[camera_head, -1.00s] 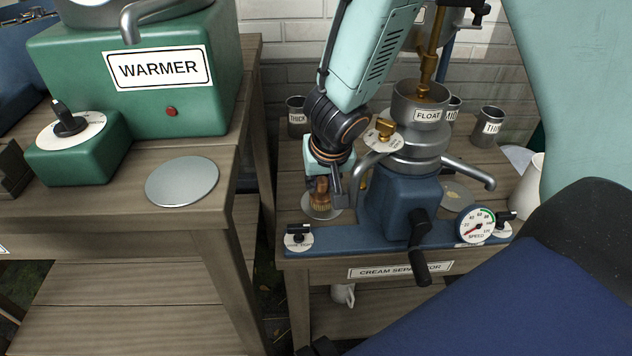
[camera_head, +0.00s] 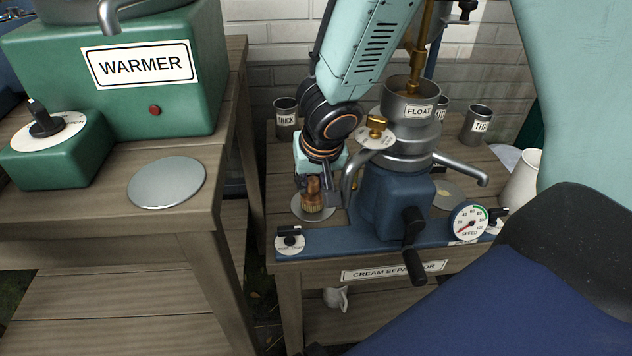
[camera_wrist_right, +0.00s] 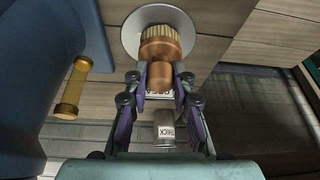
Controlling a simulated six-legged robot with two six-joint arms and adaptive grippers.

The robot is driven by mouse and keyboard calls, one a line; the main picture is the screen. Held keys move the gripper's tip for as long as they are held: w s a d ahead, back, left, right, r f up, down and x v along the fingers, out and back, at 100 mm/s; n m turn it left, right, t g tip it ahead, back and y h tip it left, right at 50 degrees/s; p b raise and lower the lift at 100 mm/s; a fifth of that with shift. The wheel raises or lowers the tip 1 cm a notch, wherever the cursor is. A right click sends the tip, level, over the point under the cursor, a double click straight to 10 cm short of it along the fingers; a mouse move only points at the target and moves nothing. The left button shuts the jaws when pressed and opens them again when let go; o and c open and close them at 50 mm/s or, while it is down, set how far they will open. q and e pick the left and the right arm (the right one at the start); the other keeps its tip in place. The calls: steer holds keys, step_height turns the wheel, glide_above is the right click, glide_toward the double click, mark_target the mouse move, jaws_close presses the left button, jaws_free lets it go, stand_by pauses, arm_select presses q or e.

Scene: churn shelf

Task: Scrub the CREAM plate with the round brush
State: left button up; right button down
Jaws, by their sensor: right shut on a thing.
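The cream plate (camera_head: 327,215) is a round grey disc on the table, left of the blue cream separator. It also shows in the right wrist view (camera_wrist_right: 131,31). The round brush (camera_head: 312,196) has a copper-brown handle and pale bristles. Its bristles are over the plate, and seem to touch it. My right gripper (camera_head: 314,182) is shut on the brush handle. In the right wrist view both fingers (camera_wrist_right: 161,80) are on either side of the handle (camera_wrist_right: 162,50). My left gripper is not in view.
The blue separator (camera_head: 395,200) with its crank (camera_head: 412,240) stands close right of the gripper. A THICK cup (camera_head: 286,118) stands behind. The WARMER (camera_head: 150,75) and a grey disc (camera_head: 167,183) are on the left table. A second plate (camera_head: 449,195) lies right of the separator.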

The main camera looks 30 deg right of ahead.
steer(key=shift+d+r+n, duration=0.15)
steer(key=shift+r+n, duration=0.15)
steer(key=shift+r, duration=0.15)
steer(key=shift+w+a, duration=0.15)
steer(key=shift+a, duration=0.1)
steer(key=shift+w+a+p, duration=0.2)
steer(key=shift+a+p, duration=0.2)
steer(key=shift+a, duration=0.05)
steer(key=shift+w+a, duration=0.15)
steer(key=shift+a, duration=0.15)
steer(key=shift+w+a+p, duration=0.3)
steer(key=shift+a+p, duration=0.1)
steer(key=shift+a, duration=0.15)
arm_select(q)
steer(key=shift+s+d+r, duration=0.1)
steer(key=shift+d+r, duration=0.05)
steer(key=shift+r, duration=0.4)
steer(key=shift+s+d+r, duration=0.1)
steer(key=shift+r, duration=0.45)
arm_select(e)
steer(key=shift+f, duration=0.1)
steer(key=shift+d, duration=0.1)
